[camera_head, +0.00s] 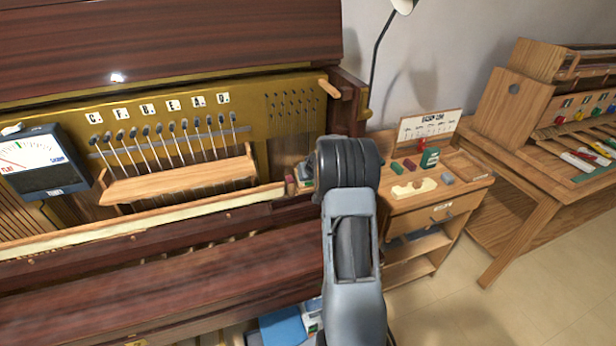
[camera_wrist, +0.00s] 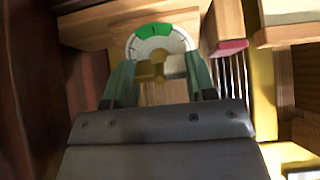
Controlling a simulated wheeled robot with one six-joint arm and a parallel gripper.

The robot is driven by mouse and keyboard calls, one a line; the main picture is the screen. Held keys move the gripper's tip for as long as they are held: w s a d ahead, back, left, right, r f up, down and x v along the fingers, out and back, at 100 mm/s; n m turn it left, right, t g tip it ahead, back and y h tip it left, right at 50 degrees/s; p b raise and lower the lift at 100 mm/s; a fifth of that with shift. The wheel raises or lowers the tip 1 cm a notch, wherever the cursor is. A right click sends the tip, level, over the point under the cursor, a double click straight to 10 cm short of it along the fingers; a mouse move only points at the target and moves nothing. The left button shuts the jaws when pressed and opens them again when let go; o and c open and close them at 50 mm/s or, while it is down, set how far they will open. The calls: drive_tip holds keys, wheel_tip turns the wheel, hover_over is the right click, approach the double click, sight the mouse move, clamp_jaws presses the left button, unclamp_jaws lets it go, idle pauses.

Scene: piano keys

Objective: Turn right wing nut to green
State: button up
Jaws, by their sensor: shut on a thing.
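In the wrist view, a brass-coloured wing nut (camera_wrist: 150,72) stands in front of a round dial (camera_wrist: 176,43), which is white with tick marks and a green sector at its top. My gripper (camera_wrist: 160,74) has green-grey fingers on either side of the wing nut and is shut on it. Which way the nut's wings point on the dial is hard to tell, as its lower part is blurred. In the head view my arm hides the gripper, the wing nut and the dial.
An open piano (camera_head: 160,225) fills the left, with a meter (camera_head: 45,165) and a row of tuning pins (camera_head: 160,140). A small wooden cabinet (camera_head: 440,208) with tools is to its right, then a workbench (camera_head: 560,170). Wood surrounds the dial closely. Floor is free at lower right.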

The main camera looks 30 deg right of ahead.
drive_tip(key=shift+f+n+b, duration=0.2)
drive_tip(key=shift+n+b, duration=0.8)
drive_tip(key=shift+b, duration=0.4)
drive_tip(key=shift+r+n+b, duration=0.1)
drive_tip(key=shift+n+b, duration=0.6)
drive_tip(key=shift+b, duration=0.15)
drive_tip(key=shift+r, duration=0.1)
drive_tip(key=shift+f+n+b, duration=0.2)
drive_tip(key=shift+n+b, duration=0.3)
drive_tip(key=shift+b, duration=0.4)
drive_tip(key=n+b, duration=0.1)
drive_tip(key=b, duration=0.1)
drive_tip(key=shift+n+b, duration=0.35)
drive_tip(key=shift+n, duration=0.05)
drive_tip(key=shift+r+n+b, duration=0.1)
drive_tip(key=shift+n+b, duration=0.4)
drive_tip(key=shift+b, duration=0.1)
drive_tip(key=shift+r, duration=0.1)
